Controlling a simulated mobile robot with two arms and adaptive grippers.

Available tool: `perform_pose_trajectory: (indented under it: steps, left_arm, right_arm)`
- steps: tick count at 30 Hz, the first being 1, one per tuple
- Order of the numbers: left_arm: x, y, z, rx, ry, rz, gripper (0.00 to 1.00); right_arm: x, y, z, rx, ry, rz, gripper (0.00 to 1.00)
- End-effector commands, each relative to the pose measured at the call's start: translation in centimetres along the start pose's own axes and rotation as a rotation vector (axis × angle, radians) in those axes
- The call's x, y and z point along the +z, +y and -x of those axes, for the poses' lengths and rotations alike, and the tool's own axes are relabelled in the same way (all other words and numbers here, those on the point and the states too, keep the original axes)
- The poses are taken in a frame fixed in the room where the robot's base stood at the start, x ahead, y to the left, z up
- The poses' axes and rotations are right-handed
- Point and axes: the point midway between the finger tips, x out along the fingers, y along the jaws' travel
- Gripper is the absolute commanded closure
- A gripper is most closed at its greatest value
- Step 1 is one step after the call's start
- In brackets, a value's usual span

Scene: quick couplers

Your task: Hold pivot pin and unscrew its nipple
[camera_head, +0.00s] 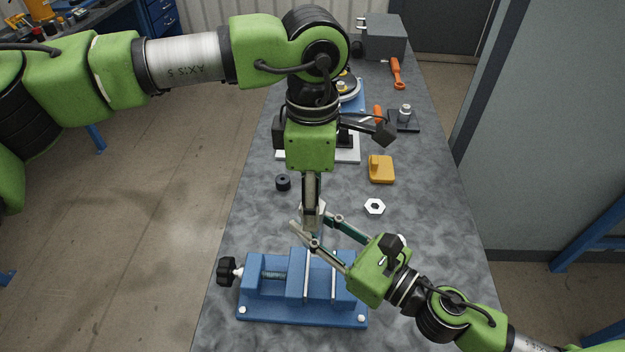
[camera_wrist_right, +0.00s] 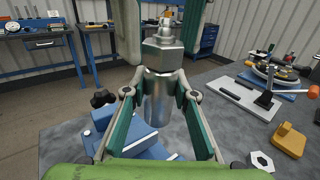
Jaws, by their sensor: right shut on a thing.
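The pivot pin (camera_wrist_right: 160,98) is a thick metal cylinder, upright in the right wrist view. Its nipple (camera_wrist_right: 165,28), a narrow tip above a hex part, sits on top. My right gripper (camera_head: 309,236) is shut on the pin's body, with one finger on each side. It holds the pin above the blue vise (camera_head: 268,293). My left gripper (camera_head: 312,200) points straight down over the pin from above. In the right wrist view its green fingers flank the nipple and hex part. I cannot tell whether they touch it. In the head view the grippers mostly hide the pin.
A loose hex nut (camera_head: 375,206), a yellow block (camera_head: 381,169) and a black ring (camera_head: 283,183) lie on the grey bench (camera_head: 425,225). A fixture with a white base (camera_head: 348,154), orange-handled tools (camera_head: 397,72) and a grey box (camera_head: 384,38) stand farther back. The right bench strip is clear.

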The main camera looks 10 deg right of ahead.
Motion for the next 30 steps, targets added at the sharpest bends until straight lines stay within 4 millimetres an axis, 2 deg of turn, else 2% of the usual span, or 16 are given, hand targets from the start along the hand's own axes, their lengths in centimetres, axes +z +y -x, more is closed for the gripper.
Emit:
perform_pose_trajectory:
  steps: [3,11,12,16,30]
  left_arm:
    - [0.03,-0.04,-0.66,-0.001,-0.001,-0.001,0.55]
    - [0.02,-0.03,-0.80,0.000,-0.001,0.000,0.55]
    - [0.02,-0.03,-0.80,0.000,-0.001,0.000,0.60]
    - [0.02,-0.02,-0.78,0.000,-0.001,0.000,0.94]
    - [0.01,0.02,-0.76,0.001,-0.001,0.013,0.94]
  right_arm:
    - [0.33,0.03,-0.04,0.001,-0.006,0.002,1.00]
    - [0.32,0.03,-0.04,0.001,-0.006,0.002,1.00]
    - [0.32,0.03,-0.04,0.001,-0.006,0.002,1.00]
    - [0.33,0.03,-0.04,0.001,-0.006,0.002,1.00]
    - [0.31,0.04,-0.04,0.001,-0.006,0.002,1.00]
